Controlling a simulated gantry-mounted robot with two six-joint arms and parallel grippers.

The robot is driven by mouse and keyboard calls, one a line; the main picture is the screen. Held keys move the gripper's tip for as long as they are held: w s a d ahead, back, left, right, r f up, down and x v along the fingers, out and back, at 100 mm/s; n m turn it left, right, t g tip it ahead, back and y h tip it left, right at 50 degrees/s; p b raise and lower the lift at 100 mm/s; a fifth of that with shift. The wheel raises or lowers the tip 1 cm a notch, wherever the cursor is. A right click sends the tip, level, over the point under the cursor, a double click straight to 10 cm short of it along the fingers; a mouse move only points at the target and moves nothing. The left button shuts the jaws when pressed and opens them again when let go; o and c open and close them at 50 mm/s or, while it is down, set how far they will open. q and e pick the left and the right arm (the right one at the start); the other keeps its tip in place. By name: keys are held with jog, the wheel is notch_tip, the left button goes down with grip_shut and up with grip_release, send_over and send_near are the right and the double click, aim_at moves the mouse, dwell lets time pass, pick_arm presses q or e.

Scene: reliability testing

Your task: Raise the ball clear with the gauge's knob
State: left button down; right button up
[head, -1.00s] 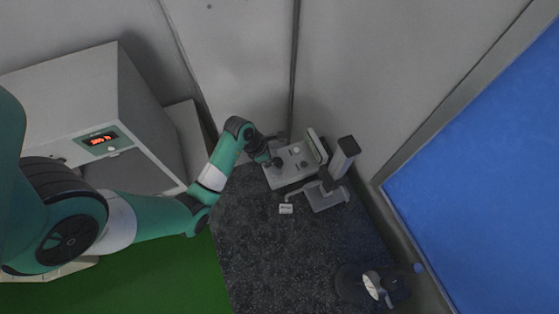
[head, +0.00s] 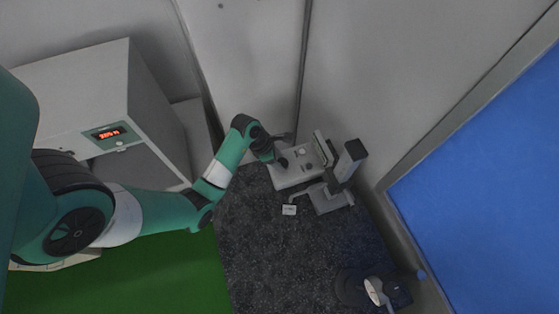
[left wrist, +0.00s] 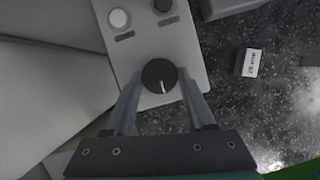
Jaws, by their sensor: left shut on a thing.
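The gauge's grey panel (head: 290,179) stands on the dark speckled surface by the back corner. In the left wrist view the panel carries a round black knob (left wrist: 158,70) with a white pointer line, a white button (left wrist: 119,18) and another dark control (left wrist: 163,5). My left gripper (left wrist: 160,82) is shut on the black knob, one finger on each side. In the head view my left gripper (head: 281,161) is at the panel's left end. A grey stand with a dark upright head (head: 351,156) is beside the panel. I cannot make out the ball. My right gripper is not in view.
A small white label block (head: 289,210) lies in front of the panel. A dark round object with a pale disc (head: 374,287) is at the lower right. A large grey cabinet with a red display (head: 109,133) stands left. The middle of the dark surface is clear.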

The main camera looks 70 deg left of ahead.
pick_arm(q)
jog(key=m, duration=0.2)
jog(key=m+h, duration=0.1)
jog(key=m, duration=0.1)
jog(key=shift+w+a+g+h, duration=0.1)
jog(key=shift+a+g+h, duration=0.1)
jog(key=shift+g+h, duration=0.1)
jog(key=shift+w+m+g+h, duration=0.1)
jog(key=shift+m+g+h, duration=0.2)
jog(key=shift+m, duration=0.85)
jog(key=shift+m+g+h, duration=0.3)
jog(key=shift+m, duration=0.85)
jog(key=shift+c, duration=1.2)
grip_release()
